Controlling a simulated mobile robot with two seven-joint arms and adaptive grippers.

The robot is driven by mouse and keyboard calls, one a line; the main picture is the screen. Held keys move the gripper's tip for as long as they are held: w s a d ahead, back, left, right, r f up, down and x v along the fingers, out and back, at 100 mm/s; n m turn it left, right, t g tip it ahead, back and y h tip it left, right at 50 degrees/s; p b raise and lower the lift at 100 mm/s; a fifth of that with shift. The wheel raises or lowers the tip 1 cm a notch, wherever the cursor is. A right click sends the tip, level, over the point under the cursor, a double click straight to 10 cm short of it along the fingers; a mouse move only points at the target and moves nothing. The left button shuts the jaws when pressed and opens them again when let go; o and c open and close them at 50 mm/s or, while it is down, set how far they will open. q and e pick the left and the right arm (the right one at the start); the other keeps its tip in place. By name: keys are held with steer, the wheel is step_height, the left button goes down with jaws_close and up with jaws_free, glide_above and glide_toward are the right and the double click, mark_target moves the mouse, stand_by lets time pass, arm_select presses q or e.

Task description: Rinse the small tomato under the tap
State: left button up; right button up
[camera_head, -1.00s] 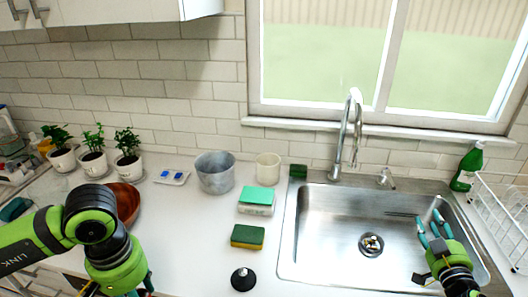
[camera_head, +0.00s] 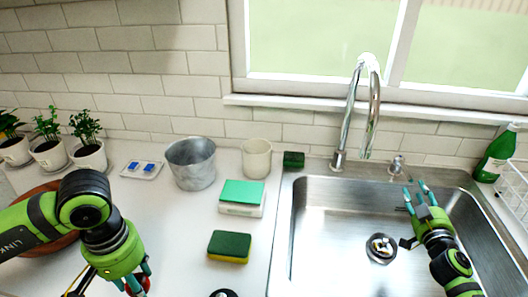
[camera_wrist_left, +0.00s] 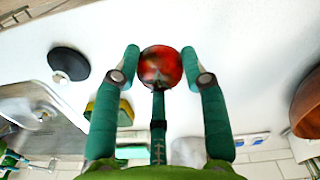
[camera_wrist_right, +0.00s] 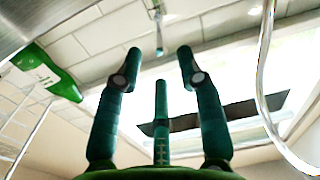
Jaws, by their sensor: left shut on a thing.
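The small red tomato (camera_wrist_left: 160,67) sits between the fingertips of my left gripper (camera_wrist_left: 163,60), which is shut on it. In the head view, my left gripper (camera_head: 137,284) is low over the counter, left of the sink, with only a bit of the tomato (camera_head: 142,286) showing. The chrome tap (camera_head: 350,115) stands behind the sink (camera_head: 330,225); I see no water running. Its small lever (camera_head: 396,166) is right of the spout. My right gripper (camera_head: 416,190) is open and empty over the sink, short of the lever. The lever also shows ahead of its fingers in the right wrist view (camera_wrist_right: 158,25).
A green-topped box (camera_head: 241,197), a sponge (camera_head: 229,246), a metal pot (camera_head: 191,164) and a cream cup (camera_head: 256,158) stand on the counter between my left arm and the sink. A green bottle (camera_head: 496,154) and white rack (camera_head: 514,190) are at right.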

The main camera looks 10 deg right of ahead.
mark_target(410, 175)
steer(key=x, duration=0.7)
steer(key=shift+r, duration=0.1)
jaws_close()
